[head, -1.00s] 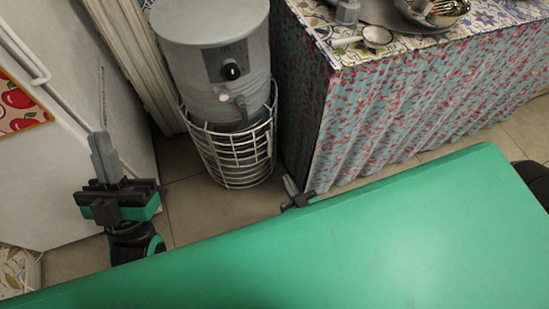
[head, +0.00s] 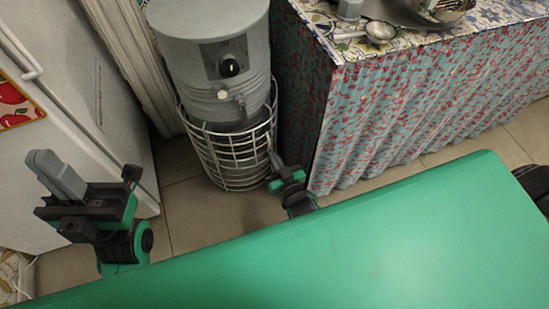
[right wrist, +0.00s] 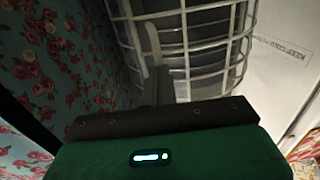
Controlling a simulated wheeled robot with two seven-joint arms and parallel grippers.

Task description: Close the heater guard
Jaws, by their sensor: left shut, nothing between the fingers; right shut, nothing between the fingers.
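The grey cylindrical heater (head: 190,70) stands on the floor, with a dark knob and a small tap on its front. The guard (head: 232,157), a white wire cage, curves around its lower part. I cannot tell whether the guard is fully closed. My right gripper (head: 273,158) is shut and empty at the guard's right side, its fingertips close to the wires. In the right wrist view its fingers (right wrist: 152,65) point at the guard's wires (right wrist: 187,50); contact is unclear. My left gripper (head: 48,168) is shut and empty, well left of the heater, before the white cabinet.
A table with a floral cloth (head: 400,100) stands right of the heater, close to my right gripper. A metal strainer (head: 380,31) lies on it. The white fridge-like cabinet (head: 85,120) is on the left. Bare tiled floor (head: 195,205) lies before the heater.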

